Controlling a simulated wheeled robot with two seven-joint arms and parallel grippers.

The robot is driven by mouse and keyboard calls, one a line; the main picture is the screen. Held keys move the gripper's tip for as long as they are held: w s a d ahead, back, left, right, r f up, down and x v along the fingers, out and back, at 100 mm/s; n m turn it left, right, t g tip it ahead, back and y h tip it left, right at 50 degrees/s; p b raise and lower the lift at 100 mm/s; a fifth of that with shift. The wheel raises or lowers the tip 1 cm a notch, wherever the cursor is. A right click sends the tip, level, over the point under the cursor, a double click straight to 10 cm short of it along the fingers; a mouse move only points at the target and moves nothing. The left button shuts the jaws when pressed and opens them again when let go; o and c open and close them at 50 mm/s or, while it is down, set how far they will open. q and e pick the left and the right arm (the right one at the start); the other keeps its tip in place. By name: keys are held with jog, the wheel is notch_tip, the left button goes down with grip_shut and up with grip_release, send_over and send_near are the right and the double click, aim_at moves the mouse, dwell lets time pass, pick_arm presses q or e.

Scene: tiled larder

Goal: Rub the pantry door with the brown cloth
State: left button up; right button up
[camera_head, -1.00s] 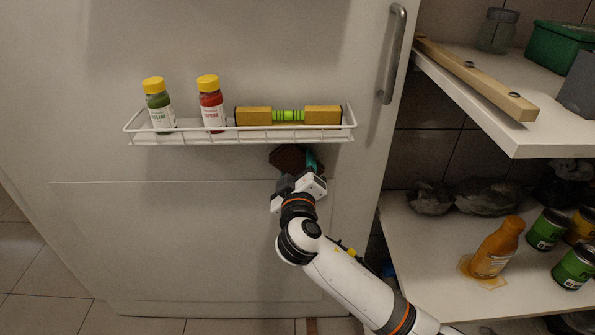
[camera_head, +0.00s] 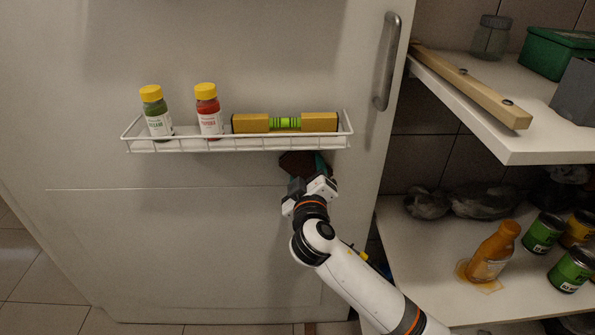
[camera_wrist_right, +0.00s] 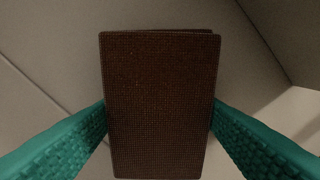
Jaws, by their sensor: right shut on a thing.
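The pantry door (camera_head: 190,240) is a large pale panel with a long vertical handle (camera_head: 387,62) at its right. My right gripper (camera_head: 307,172) is just below the door's wire rack, shut on the brown cloth (camera_head: 296,161). In the right wrist view the cloth (camera_wrist_right: 160,105) is a dark brown, woven, folded block between the teal fingers. The pale door surface shows behind it. I cannot tell whether the cloth touches the door. My left gripper is not in view.
The white wire rack (camera_head: 240,145) on the door holds a green jar (camera_head: 156,112), a red jar (camera_head: 209,110) and a yellow spirit level (camera_head: 285,123). Shelves at right hold a wooden bar (camera_head: 470,84), an orange bottle (camera_head: 493,252) and several cans. The door below the rack is clear.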

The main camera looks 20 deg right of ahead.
jog(key=shift+s+d, duration=0.2)
jog(key=shift+d, duration=0.35)
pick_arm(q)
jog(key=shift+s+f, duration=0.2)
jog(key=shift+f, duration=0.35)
pick_arm(e)
jog(key=shift+w+d, duration=0.1)
jog(key=shift+w+a, duration=0.3)
jog(key=shift+a, duration=0.45)
jog(key=shift+w+a, duration=0.25)
jog(key=shift+a, duration=0.45)
jog(key=shift+w+a, duration=0.15)
jog(key=shift+a, duration=0.3)
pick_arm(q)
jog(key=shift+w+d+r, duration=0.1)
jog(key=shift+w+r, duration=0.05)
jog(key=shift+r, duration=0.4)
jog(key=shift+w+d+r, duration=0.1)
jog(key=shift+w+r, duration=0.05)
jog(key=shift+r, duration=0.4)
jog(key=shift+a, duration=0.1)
